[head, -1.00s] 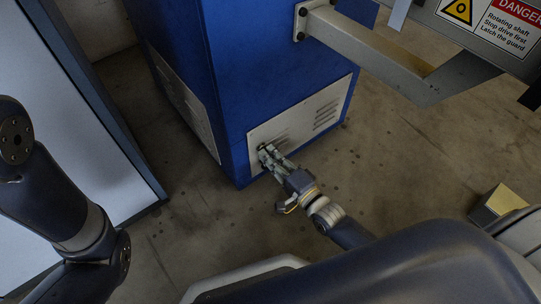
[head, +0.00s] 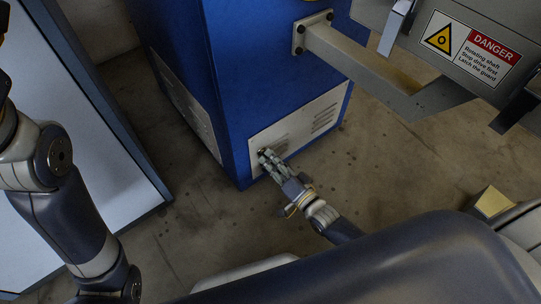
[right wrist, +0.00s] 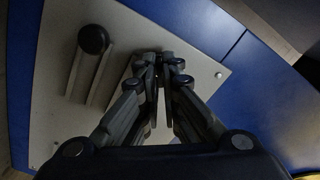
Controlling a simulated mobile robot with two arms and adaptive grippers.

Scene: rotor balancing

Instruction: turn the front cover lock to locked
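The front cover (head: 298,124) is a pale vented panel low on the blue cabinet. It also fills much of the right wrist view (right wrist: 48,110). In that view a round black knob (right wrist: 93,39) stands on the panel, left of my fingers; its lock markings cannot be read. My right gripper (head: 266,158) is at the cover's left part, fingertips close to the panel. In the right wrist view its fingers (right wrist: 159,62) converge and look shut, with nothing clear between them. The fingers hide the panel behind the tips. My left gripper is out of view.
A grey beam (head: 365,65) juts from the blue cabinet (head: 235,70) toward a grey housing with a danger sign (head: 470,50). A white panel with a dark frame (head: 75,140) stands at the left. Brown floor (head: 400,170) is open right of the cabinet.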

